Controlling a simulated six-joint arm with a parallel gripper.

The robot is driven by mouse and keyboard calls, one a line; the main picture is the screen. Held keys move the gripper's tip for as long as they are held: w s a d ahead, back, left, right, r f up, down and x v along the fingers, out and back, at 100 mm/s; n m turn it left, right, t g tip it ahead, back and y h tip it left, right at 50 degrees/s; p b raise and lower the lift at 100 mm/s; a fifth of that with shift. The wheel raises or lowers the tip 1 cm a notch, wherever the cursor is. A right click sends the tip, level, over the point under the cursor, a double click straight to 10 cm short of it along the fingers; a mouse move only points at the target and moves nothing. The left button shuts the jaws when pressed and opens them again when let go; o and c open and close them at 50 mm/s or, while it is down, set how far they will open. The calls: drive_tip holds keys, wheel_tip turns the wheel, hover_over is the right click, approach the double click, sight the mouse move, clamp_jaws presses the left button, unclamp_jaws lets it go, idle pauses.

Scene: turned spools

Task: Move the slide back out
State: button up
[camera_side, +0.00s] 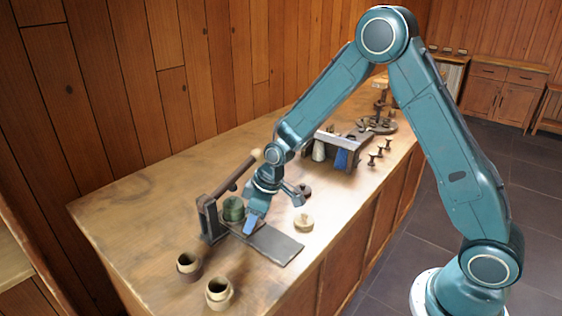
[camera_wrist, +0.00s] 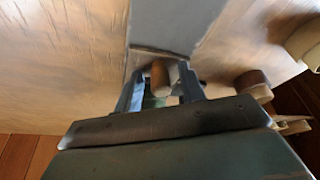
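The slide (camera_side: 272,244) is a flat dark grey plate lying on the bench, running out to the right from a dark press fixture (camera_side: 211,220) with a wooden lever. A green spool (camera_side: 233,208) sits by the fixture, left of my gripper. My gripper (camera_side: 254,221) points down low over the slide's fixture end. In the wrist view, its fingers (camera_wrist: 160,92) stand apart, with a tan rounded knob (camera_wrist: 160,77) showing between them and something green below. I see gaps beside the knob; whether it belongs to the slide is unclear. A grey plate (camera_wrist: 178,25) extends beyond.
Two hollow pots, one dark-bodied (camera_side: 188,267) and one pale (camera_side: 218,293), stand at the front left. A pale wooden disc (camera_side: 303,222) lies right of the gripper. A rack (camera_side: 345,151) and small dark spools (camera_side: 373,159) stand farther back. The bench's far left is clear.

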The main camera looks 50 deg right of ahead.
drive_tip(key=c, duration=0.7)
drive_tip(key=shift+s, duration=4.95)
drive_tip(key=o, duration=0.7)
drive_tip(key=shift+r, duration=0.15)
